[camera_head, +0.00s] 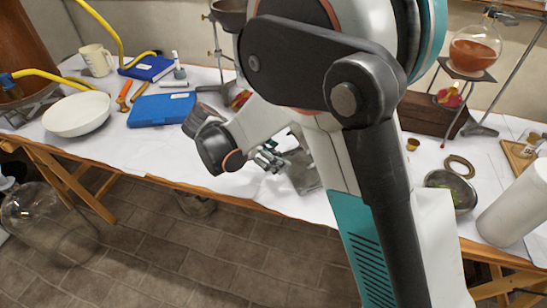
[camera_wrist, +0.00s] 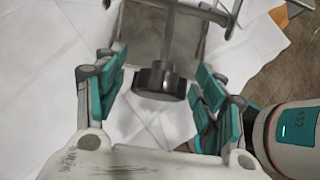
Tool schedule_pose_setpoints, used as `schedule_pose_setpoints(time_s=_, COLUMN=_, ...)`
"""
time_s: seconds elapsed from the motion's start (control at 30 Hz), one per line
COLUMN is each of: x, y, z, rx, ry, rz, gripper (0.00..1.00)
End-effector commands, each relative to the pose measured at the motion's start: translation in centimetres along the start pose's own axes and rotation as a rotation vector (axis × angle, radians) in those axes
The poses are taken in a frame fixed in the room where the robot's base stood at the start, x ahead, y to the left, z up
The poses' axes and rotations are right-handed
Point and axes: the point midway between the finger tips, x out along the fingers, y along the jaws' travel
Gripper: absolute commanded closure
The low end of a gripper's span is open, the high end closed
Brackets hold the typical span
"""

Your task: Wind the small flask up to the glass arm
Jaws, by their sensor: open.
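A black knob (camera_wrist: 160,82) on a metal rod shows in the wrist view, in front of a grey metal plate (camera_wrist: 152,32) of a jack-like device. My gripper (camera_wrist: 160,92) is open, with one teal finger on each side of the knob and a gap showing at each side. In the head view my gripper (camera_head: 268,158) is over the table's front edge, beside the grey metal device (camera_head: 302,172), which my arm partly covers. I cannot make out a small flask on the device or the glass arm; my arm hides much of that area.
A round flask of orange liquid (camera_head: 474,52) stands on a tripod at the back right. A metal bowl (camera_head: 450,186) and white cylinder (camera_head: 517,208) are at the right. A white dish (camera_head: 77,113) and blue case (camera_head: 161,109) are at the left. A large glass vessel (camera_head: 45,222) is on the floor.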

Motion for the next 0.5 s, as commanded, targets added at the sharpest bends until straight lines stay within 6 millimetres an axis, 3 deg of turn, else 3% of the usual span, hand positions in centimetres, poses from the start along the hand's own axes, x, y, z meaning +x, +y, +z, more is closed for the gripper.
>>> schedule_pose_setpoints(time_s=0.23, x=0.06, y=0.0, z=0.03, rx=0.0, ry=0.0, rz=0.0, gripper=0.36)
schedule_pose_setpoints(time_s=0.43, x=0.05, y=0.0, z=0.03, rx=0.0, ry=0.0, rz=0.0, gripper=0.79)
schedule_pose_setpoints(time_s=0.5, x=0.06, y=0.0, z=0.03, rx=0.0, ry=0.0, rz=0.0, gripper=0.81)
